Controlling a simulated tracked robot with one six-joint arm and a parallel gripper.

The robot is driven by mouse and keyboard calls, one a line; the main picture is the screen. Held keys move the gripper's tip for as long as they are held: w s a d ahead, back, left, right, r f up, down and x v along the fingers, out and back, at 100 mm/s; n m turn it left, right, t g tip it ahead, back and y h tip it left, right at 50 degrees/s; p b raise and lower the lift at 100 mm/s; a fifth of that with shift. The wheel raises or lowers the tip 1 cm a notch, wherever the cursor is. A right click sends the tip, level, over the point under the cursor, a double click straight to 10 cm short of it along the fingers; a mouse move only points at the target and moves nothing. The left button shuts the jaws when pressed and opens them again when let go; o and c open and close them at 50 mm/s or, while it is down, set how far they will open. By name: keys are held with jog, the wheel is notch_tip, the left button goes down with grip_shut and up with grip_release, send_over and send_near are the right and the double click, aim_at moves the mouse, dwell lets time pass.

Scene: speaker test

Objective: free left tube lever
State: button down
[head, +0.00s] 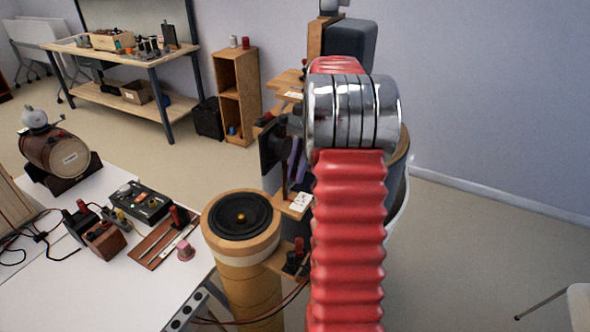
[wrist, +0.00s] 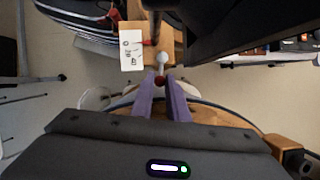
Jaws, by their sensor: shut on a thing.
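In the wrist view, my gripper (wrist: 161,84) has two purple fingers closed on a small lever (wrist: 162,60) with a pale ball and a red part at the fingertips. The lever is by a wooden bracket with a white marked card (wrist: 132,50). In the head view, my purple gripper (head: 296,165) is partly hidden by dark wrist parts, just above a wooden bracket with a card (head: 301,202). The lever is not clear there. The left wooden tube (head: 240,250) stands upright with a black speaker cone on top. My red arm hides much of what stands behind it.
A white table (head: 60,295) at left holds a control box (head: 140,202), a wooden block with cables and a slide board. A lower bracket with red and black terminals (head: 297,262) juts from the left tube. Floor at right is mostly clear.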

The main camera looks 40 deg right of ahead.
jog(key=shift+s+a+m+t+h, duration=0.3)
jog(key=shift+s+m+t, duration=0.45)
jog(key=shift+m, duration=1.25)
jog(key=shift+s+a+m+t+h, duration=0.3)
jog(key=shift+s+m+t, duration=0.4)
jog(key=shift+m, duration=1.3)
jog(key=shift+s+a+m+t+h, duration=0.3)
jog(key=shift+s+m+t, duration=0.45)
jog(key=shift+m, duration=1.25)
jog(key=c, duration=1.7)
grip_release()
jog(key=shift+s+r, duration=0.1)
